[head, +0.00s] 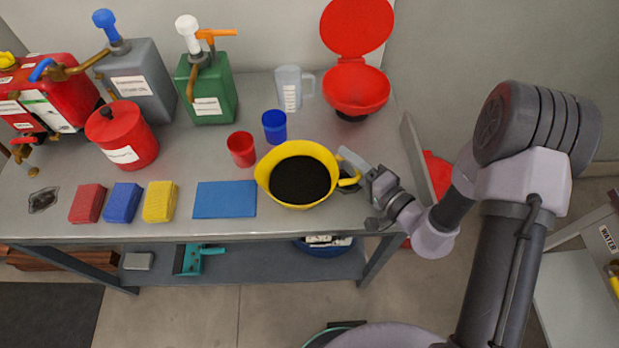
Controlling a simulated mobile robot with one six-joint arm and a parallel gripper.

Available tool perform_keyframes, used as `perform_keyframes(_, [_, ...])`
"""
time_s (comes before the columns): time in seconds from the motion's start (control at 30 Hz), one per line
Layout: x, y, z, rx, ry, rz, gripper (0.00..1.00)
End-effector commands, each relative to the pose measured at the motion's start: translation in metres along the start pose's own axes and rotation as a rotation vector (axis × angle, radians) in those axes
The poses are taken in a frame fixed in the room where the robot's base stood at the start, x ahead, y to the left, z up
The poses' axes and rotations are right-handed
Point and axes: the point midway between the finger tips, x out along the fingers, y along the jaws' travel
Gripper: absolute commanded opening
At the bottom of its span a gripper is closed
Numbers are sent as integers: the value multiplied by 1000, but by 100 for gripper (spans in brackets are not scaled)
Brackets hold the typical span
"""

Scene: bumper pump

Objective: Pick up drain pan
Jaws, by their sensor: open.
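The drain pan looks to be the round yellow pan (263,182) with a dark inside, a pour lip at its left and a small yellow handle at its right. It stands on the right half of the grey bench (225,218). My gripper (352,170) is at the pan's right side, by the handle, with one pale finger showing above the handle. It is open. The other finger is partly hidden behind the handle and rim, and I cannot tell whether the fingers touch the handle.
A red funnel (356,91) with raised lid, a clear jug (289,90), a blue cup (274,126) and a red cup (241,149) stand behind the pan. A blue mat (224,199) lies left of it. Sponges, a red canister (122,136) and pump containers fill the left.

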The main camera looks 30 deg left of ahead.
Motion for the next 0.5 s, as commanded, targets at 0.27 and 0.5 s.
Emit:
perform_keyframes(0.27, [6, -1, 0, 0, 1, 0, 38])
perform_keyframes(0.5, [6, -1, 0, 0, 0, 0, 0])
